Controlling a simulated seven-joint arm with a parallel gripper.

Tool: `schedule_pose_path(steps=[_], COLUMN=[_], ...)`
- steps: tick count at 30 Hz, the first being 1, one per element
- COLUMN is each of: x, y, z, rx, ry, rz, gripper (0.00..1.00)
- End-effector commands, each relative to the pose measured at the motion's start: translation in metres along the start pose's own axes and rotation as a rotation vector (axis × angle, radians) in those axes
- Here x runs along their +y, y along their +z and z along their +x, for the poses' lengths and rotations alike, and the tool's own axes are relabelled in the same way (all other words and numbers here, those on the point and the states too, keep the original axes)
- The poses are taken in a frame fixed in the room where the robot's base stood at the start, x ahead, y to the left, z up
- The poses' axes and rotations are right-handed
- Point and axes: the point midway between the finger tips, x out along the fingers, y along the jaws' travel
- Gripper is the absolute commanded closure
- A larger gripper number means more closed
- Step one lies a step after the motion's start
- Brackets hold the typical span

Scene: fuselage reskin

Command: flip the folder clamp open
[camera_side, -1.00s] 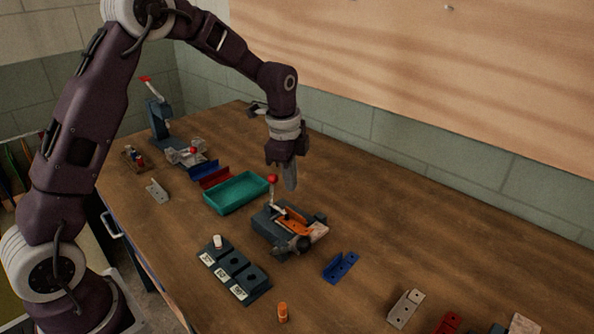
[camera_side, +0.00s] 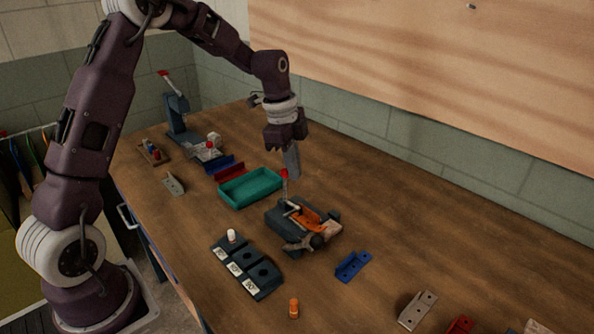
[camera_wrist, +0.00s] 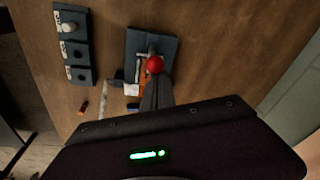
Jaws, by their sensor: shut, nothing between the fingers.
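The folder (camera_side: 280,217) is a dark grey block with an orange piece (camera_side: 308,217) on it. Its clamp lever stands roughly upright and ends in a red knob (camera_side: 284,173). My gripper (camera_side: 293,172) is shut and empty, its fingers pointing down just right of the knob in the side view. In the wrist view the folder (camera_wrist: 138,42) lies beyond my gripper (camera_wrist: 157,100), and the red knob (camera_wrist: 154,64) shows right at the fingertips. I cannot tell whether the fingers touch the knob. The fingers hide part of the folder in the wrist view.
A teal tray (camera_side: 250,188) stands behind the folder. A dark block with labelled holes (camera_side: 247,265) lies to its front left, and a blue bracket (camera_side: 353,266) to its right. An orange cylinder (camera_side: 294,308) stands in front. The table right of my gripper is clear.

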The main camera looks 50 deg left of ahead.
Motion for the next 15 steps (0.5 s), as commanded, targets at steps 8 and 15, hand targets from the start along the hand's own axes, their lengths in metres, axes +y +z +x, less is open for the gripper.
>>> schedule_pose_path(steps=[8, 15], x=[-0.013, -0.022], y=[0.027, 0.049], z=[-0.004, -0.003], rx=[0.221, 0.430], ry=[0.100, 0.192], rz=[-0.044, -0.074], gripper=[1.00, 1.00])
